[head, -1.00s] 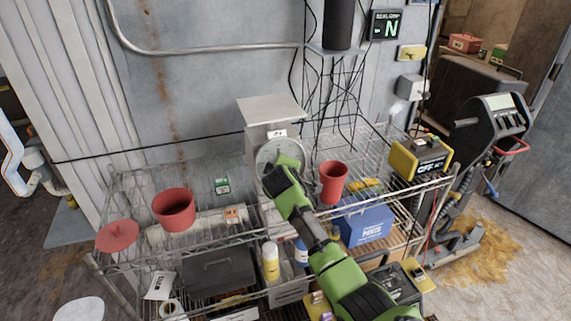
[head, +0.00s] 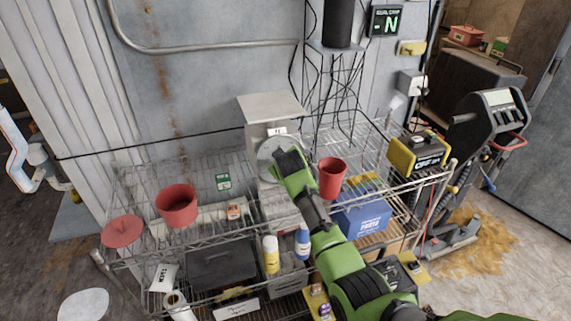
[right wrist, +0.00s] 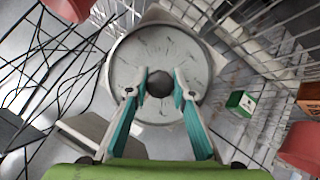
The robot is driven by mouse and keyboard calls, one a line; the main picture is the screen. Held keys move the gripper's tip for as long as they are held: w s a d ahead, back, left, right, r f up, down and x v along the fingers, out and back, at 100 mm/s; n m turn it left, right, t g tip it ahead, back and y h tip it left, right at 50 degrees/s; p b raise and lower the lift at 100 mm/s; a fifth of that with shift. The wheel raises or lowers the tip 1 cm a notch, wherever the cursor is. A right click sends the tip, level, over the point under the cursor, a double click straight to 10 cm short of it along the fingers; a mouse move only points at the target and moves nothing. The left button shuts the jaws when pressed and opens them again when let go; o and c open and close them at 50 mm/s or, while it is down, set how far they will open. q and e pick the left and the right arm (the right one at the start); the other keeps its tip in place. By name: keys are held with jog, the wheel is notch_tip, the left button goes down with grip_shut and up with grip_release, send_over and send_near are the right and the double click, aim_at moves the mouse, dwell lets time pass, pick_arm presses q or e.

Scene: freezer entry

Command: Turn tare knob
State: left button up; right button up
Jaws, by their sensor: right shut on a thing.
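The grey scale (head: 270,107) with a flat top plate stands on the wire shelf. Its round dial face (right wrist: 160,48) fills the middle of the right wrist view. The dark round tare knob (right wrist: 159,84) sits at the centre of the dial. My right gripper (head: 281,157) is in front of the dial and hides the knob in the head view. In the right wrist view its two teal and grey fingertips (right wrist: 159,80) are at either side of the knob, shut on it. My left gripper is not in view.
A red cup (head: 332,178) stands close to the right of my right gripper. A red pot (head: 177,205) and a small green box (head: 223,181) are to the left. A yellow device (head: 418,154) sits at the shelf's right end. Black cables (head: 345,105) hang behind.

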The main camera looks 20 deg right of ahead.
jog(key=shift+f, duration=0.15)
jog(key=o, duration=1.1)
jog(key=shift+o, duration=0.2)
jog(key=shift+r, duration=0.2)
jog(key=v, duration=1.1)
jog(key=shift+s+r, duration=0.2)
jog(key=shift+s, duration=0.15)
jog(key=shift+f, duration=0.1)
